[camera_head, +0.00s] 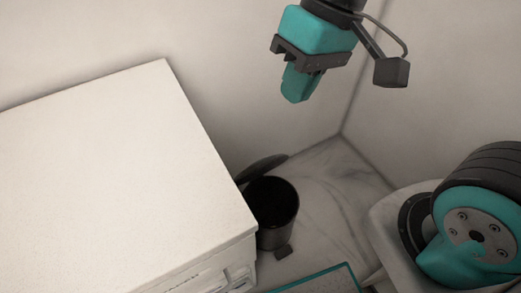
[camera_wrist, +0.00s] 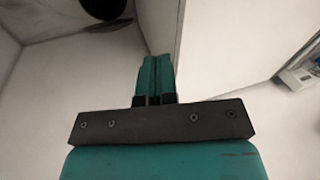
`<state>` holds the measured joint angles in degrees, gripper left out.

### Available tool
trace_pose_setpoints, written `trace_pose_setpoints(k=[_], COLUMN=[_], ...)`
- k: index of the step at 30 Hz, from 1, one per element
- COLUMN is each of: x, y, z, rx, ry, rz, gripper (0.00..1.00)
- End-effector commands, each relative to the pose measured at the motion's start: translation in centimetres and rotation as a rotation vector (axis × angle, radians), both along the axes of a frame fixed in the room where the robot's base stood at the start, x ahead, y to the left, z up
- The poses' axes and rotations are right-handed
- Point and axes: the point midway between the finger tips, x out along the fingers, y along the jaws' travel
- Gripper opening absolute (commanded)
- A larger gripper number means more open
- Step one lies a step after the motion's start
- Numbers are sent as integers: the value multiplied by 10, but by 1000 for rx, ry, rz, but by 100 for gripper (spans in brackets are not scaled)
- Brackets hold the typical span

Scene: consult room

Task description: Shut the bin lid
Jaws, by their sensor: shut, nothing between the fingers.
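The bin (camera_head: 274,222) is a dark round pedal bin on the floor, in the corner beside the white cabinet. Its lid (camera_head: 260,168) stands open, tilted back towards the wall, and the cabinet hides part of it. In the wrist view the bin (camera_wrist: 103,6) is cut off by the top edge, with the lid (camera_wrist: 82,27) as a thin dark shape below it. My gripper (camera_head: 295,97) is teal, points down and hangs well above the bin, apart from it. In the wrist view its fingers (camera_wrist: 154,66) are together and empty.
A white cabinet (camera_head: 105,165) fills the left and stands close against the bin. Walls meet in the corner behind the bin. A small pedal (camera_head: 283,252) sticks out at the bin's front. Marble-patterned floor (camera_head: 335,205) is clear to the bin's right.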

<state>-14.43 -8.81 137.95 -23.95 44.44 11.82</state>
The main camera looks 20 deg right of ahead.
Motion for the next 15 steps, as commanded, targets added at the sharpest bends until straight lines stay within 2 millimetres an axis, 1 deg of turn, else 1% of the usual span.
trace_pose_setpoints(k=[1,2,3,5,6,8,9,11,12,14,15], x=[26,42,64,97,118,148,168,194,210,231,242], y=[0,0,-1,-2,-3,-6,-8,-11,-14,-19,-22], z=[-29,-40,-56,-82,-100,-130,-152,-186,-208,-240,-259], rx=[-30,-50,-78,-122,-151,-195,-224,-267,-294,-332,-353], ry=[43,70,104,153,182,224,249,282,302,325,336], rz=[-100,-171,-271,-427,-531,-692,-799,-960,-1063,-1209,-1298], gripper=[0,0,0,0,0,0,0,0,0,0,0])
